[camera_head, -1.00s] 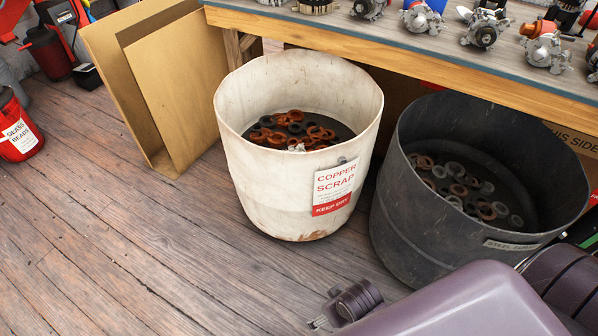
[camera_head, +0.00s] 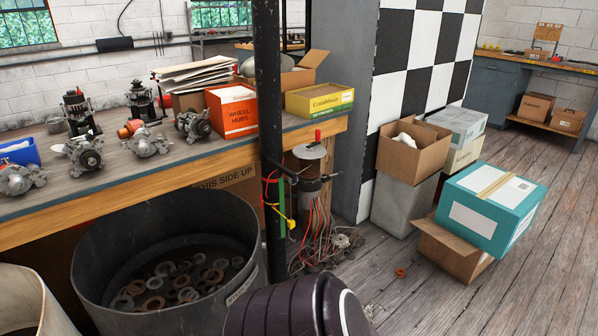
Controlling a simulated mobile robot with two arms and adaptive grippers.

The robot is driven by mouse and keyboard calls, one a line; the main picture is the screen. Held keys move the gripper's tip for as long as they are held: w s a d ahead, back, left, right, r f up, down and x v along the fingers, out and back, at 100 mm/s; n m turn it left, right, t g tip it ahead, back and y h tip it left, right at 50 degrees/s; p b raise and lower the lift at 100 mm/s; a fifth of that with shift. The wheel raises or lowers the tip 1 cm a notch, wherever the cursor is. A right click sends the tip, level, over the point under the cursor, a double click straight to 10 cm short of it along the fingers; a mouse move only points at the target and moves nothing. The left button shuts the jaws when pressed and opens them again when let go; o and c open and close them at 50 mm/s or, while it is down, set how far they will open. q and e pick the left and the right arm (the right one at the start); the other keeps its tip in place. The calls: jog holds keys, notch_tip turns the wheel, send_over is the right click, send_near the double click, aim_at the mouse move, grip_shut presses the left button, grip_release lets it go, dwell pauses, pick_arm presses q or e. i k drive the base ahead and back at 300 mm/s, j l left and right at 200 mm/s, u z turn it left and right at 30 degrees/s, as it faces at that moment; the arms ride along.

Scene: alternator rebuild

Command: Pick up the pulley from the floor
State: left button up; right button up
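No pulley can be made out for certain. A small orange ring-shaped piece (camera_head: 400,271) lies on the wooden floor, right of the black post and in front of the cardboard boxes. It is too small to identify. A greyish metal part (camera_head: 343,241) sits on the floor among wires by the post, partly hidden. A dark purple link of my arm shows at the bottom middle. Neither gripper shows clearly, and no gripper is near the orange piece.
A black post (camera_head: 268,130) stands beside the workbench (camera_head: 180,172), which holds alternators and boxes. A dark bin (camera_head: 90,262) of rings is under the bench. A teal box (camera_head: 490,208) rests tilted on a cardboard box (camera_head: 450,255). The floor at right (camera_head: 545,285) is clear.

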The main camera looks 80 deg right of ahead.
aim_at(400, 273)
jog(key=z, duration=3.55)
